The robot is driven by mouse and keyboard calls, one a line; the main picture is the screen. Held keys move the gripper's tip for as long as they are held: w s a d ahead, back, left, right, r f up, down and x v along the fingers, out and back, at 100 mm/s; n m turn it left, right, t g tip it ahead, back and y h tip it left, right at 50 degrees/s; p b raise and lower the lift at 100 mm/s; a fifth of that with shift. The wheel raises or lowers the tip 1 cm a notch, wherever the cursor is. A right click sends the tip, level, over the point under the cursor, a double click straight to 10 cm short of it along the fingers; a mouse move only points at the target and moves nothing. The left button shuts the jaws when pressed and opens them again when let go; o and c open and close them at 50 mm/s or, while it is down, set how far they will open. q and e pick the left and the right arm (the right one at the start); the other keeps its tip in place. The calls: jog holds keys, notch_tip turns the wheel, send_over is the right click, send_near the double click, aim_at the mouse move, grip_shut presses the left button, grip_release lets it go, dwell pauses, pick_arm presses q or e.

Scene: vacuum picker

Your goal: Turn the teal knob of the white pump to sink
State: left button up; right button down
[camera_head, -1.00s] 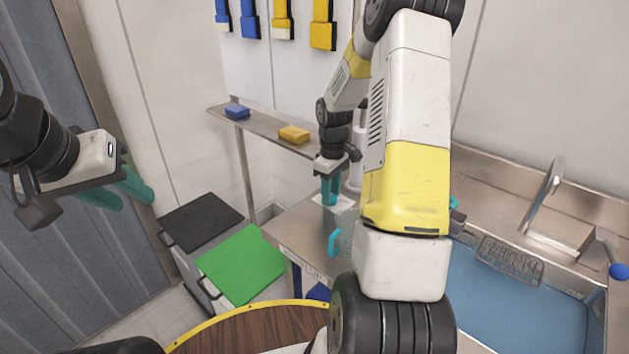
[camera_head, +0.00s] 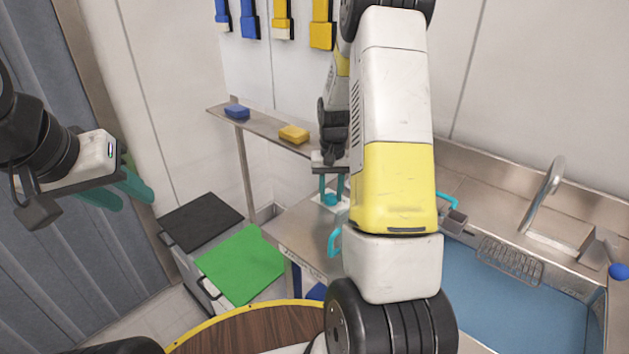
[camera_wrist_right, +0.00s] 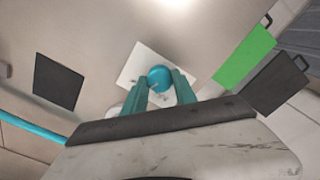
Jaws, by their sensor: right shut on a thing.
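The teal knob (camera_wrist_right: 160,77) shows in the right wrist view as a round cap between my right fingertips, over a white square plate (camera_wrist_right: 133,68) of the pump. In the head view, my right gripper (camera_head: 331,198) points down at the steel counter, its two teal fingers around the knob, over a pale patch of the pump (camera_head: 319,202). It is shut on the knob. The rest of the pump is mostly hidden by my right arm and gripper. My left gripper (camera_head: 122,193) hangs empty at the left, its teal fingers apart, far from the pump.
A teal handle (camera_head: 334,241) stands at the counter's front edge. A grey container with a teal handle (camera_head: 453,218) is right of my arm, by the blue sink (camera_head: 520,310). A shelf with a yellow sponge (camera_head: 294,133) is behind. Green-topped (camera_head: 242,264) and black-topped bins stand left.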

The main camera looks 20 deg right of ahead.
aim_at(331, 196)
jog(key=shift+m, duration=1)
jog(key=c, duration=1)
grip_release()
jog(key=shift+r, duration=0.15)
notch_tip(331, 196, up, 8)
jog(key=shift+f, duration=0.2)
